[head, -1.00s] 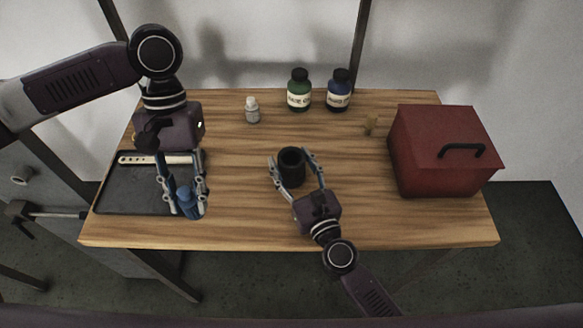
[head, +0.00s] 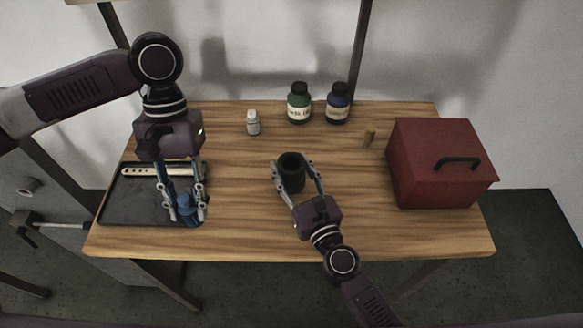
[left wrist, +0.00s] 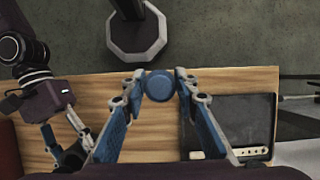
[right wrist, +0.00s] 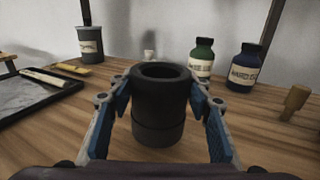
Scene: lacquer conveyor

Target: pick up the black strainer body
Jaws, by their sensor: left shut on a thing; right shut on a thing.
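The black strainer body (head: 291,176) is an upright, open-topped dark cylinder over the middle of the table. My right gripper (head: 295,178) is shut on it, with one finger on each side. In the right wrist view the strainer body (right wrist: 160,108) stands upright between both fingers; I cannot tell whether its base touches the table. My left gripper (head: 183,200) points down over the tray's front right corner, shut on a blue capped piece (head: 187,212). The piece's round blue top (left wrist: 159,85) shows between the fingertips in the left wrist view.
The black tray (head: 130,207) at left holds a pale strip (head: 150,171). A small white bottle (head: 253,123), green bottle (head: 299,104) and blue bottle (head: 338,104) stand at the back. A small tan piece (head: 369,138) stands near the red box (head: 440,165). Wood right of the strainer is clear.

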